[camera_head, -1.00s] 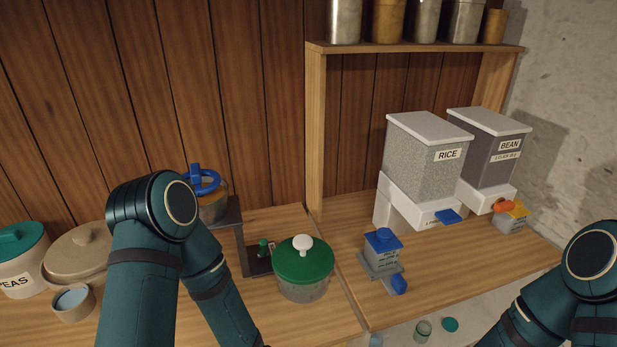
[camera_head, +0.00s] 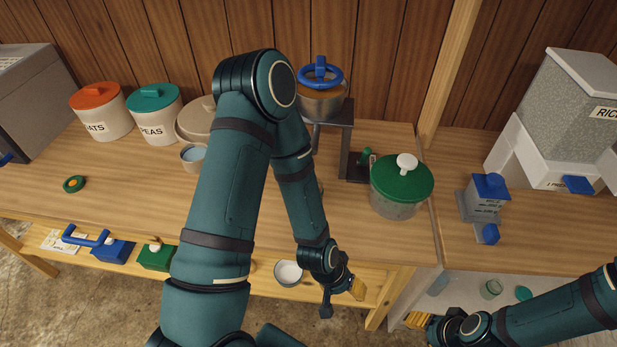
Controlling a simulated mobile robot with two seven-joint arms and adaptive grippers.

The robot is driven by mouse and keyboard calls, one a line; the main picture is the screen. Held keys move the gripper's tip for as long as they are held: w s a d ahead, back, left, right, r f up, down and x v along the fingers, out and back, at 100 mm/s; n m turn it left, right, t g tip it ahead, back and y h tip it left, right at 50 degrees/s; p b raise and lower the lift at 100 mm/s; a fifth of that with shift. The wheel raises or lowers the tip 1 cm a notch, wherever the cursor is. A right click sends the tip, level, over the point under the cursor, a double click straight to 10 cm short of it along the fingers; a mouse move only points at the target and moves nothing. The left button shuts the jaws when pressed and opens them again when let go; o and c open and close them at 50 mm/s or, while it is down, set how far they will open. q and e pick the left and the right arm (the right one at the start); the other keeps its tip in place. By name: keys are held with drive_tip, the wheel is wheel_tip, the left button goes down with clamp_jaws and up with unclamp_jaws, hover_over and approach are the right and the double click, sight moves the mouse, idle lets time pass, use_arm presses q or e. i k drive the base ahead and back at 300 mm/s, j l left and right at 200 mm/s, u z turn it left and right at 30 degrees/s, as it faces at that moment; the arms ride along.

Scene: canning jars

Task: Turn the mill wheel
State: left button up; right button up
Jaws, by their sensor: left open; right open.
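The blue mill wheel (camera_head: 333,77) is a ring with an upright blue knob, on top of the round mill (camera_head: 322,106) on a dark stand (camera_head: 346,140). It is at the back of the wooden counter, in front of the plank wall. My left gripper (camera_head: 341,296) is open and empty near the counter's front edge, well in front of the wheel and apart from it. My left arm crosses the counter just left of the mill. My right gripper (camera_head: 428,328) is at the bottom edge, partly hidden and far from the wheel; it is open.
A green-lidded pot (camera_head: 401,190) stands right of the mill. A small cup (camera_head: 193,158) and lidded canisters (camera_head: 153,113) stand to the left. A blue-topped device (camera_head: 487,195) and the rice dispenser (camera_head: 560,120) are at right. A lower shelf (camera_head: 225,278) holds small items.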

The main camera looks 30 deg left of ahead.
sight(320, 67)
drive_tip(key=u, duration=0.95)
